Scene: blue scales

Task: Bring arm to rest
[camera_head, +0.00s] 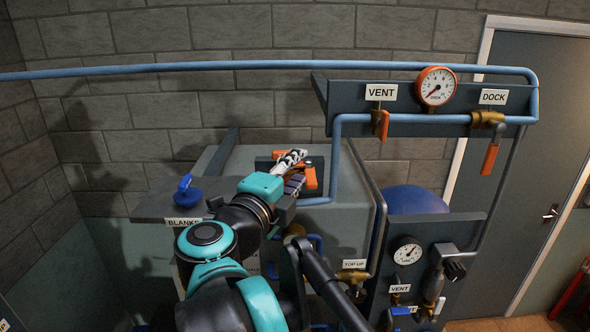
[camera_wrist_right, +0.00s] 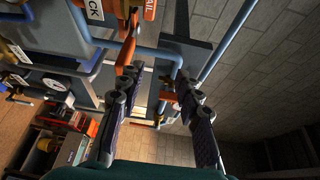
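My right arm rises from the bottom of the head view. Its right gripper (camera_head: 291,170) is in front of the grey cabinet, overlapping an orange handle (camera_head: 310,178) in the picture; I cannot tell from there whether they touch. In the right wrist view the two fingers of the gripper (camera_wrist_right: 157,82) stand apart with a clear gap and nothing held between them. Orange and blue fittings show beyond the fingertips. My left gripper is not in view.
An upper panel (camera_head: 350,92) carries a gauge (camera_head: 436,87) and orange valve handles. A gauge panel (camera_head: 425,262) and a grey door (camera_head: 535,130) are at right.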

